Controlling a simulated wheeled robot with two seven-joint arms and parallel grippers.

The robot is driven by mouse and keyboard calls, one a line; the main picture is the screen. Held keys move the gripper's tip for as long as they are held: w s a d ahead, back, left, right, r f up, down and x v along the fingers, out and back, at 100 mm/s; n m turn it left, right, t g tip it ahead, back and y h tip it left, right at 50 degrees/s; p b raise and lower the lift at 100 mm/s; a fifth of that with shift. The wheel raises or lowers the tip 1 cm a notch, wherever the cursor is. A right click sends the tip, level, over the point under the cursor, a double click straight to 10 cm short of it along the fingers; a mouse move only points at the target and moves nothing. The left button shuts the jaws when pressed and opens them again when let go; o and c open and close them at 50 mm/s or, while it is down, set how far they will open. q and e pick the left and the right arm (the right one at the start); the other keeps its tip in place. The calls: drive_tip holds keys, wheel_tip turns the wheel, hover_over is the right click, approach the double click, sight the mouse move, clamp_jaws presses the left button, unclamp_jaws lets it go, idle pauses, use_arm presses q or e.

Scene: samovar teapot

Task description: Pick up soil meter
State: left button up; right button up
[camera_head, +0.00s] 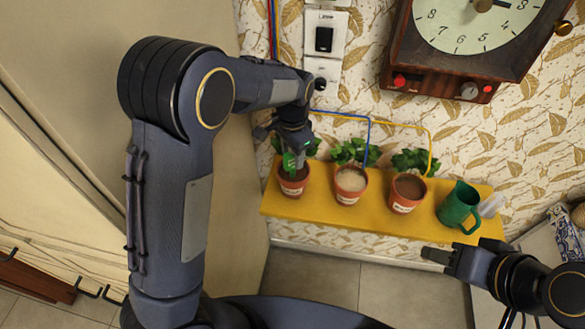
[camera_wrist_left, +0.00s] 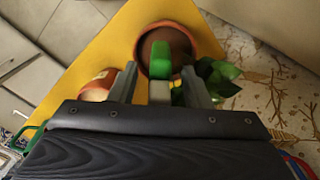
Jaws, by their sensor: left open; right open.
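The soil meter, which looks green, stands at the leftmost pot (camera_head: 292,182) in the head view (camera_head: 289,163). In the left wrist view it (camera_wrist_left: 160,60) shows as a green top with a paler part below, between the two fingers, over the round brown soil of the pot. My left gripper (camera_head: 297,148) is open and reaches down over this pot, with one finger on each side of the meter. Whether the fingers touch it cannot be told. The meter's lower end is hidden. My right gripper (camera_head: 437,257) is open and empty, in front of the shelf's right part.
A yellow shelf (camera_head: 330,210) holds the pots. A pot with pale soil (camera_head: 350,186), a pot with brown soil (camera_head: 406,194) and a green watering can (camera_head: 459,207) stand to the right. Blue and yellow tubes run behind. A wooden clock (camera_head: 455,80) hangs above.

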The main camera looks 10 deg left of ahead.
use_arm(q)
drive_tip(key=shift+f, duration=0.1)
drive_tip(key=shift+c, duration=0.3)
clamp_jaws()
wheel_tip(320, 180, up, 8)
drive_tip(key=p, duration=0.6)
drive_tip(key=shift+f, duration=0.1)
wheel_tip(320, 180, up, 13)
drive_tip(key=shift+w+d, duration=0.15)
drive_tip(key=shift+d, duration=0.2)
